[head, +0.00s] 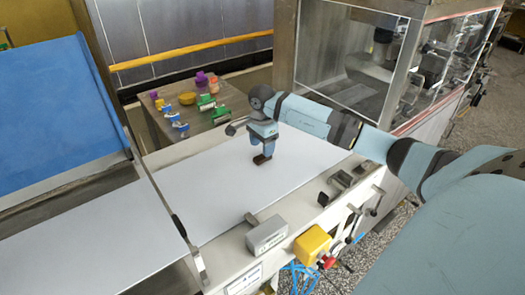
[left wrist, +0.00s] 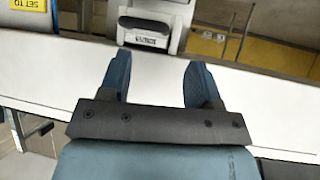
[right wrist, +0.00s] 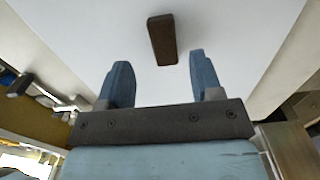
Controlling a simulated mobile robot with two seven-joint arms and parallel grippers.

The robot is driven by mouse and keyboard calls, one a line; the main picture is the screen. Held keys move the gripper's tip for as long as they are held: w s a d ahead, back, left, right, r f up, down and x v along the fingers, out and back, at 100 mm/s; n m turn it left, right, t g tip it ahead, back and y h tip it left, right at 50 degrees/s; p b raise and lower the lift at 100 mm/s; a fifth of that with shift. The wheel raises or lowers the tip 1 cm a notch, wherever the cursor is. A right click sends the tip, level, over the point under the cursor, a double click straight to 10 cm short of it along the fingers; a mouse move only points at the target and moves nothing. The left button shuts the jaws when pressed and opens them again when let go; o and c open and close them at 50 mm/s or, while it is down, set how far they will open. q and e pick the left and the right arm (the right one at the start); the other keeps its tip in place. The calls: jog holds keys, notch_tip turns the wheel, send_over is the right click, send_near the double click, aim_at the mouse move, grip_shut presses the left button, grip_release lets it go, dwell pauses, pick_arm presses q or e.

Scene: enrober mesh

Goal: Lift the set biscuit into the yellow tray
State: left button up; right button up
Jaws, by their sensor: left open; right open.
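The biscuit (head: 260,158) is a small dark brown bar lying flat on the white belt. It shows clearly in the right wrist view (right wrist: 163,42), ahead of and between the fingertips, with white belt around it. My right gripper (head: 263,146) is open, just above the biscuit in the head view; I cannot tell whether it touches it. Its two blue fingers also show in the right wrist view (right wrist: 160,75). My left gripper (left wrist: 157,75) is open and empty; it is not seen in the head view. I cannot make out a yellow tray for certain.
A grey box (head: 267,235) and a yellow box (head: 311,244) with a red button stand along the belt's front edge. A side table (head: 165,130) with several coloured items is behind. A glass-walled machine (head: 350,60) is at back right. The belt's left part is clear.

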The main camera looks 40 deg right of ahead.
aim_at(261, 157)
jog(key=f, duration=0.1)
jog(key=f+b, duration=0.1)
jog(key=f, duration=0.1)
jog(key=f+b, duration=0.1)
jog(key=f, duration=0.1)
jog(key=shift+w, duration=0.25)
jog(key=shift+r, duration=0.1)
jog(key=shift+c, duration=0.2)
jog(key=c, duration=0.8)
jog(key=shift+r, duration=0.15)
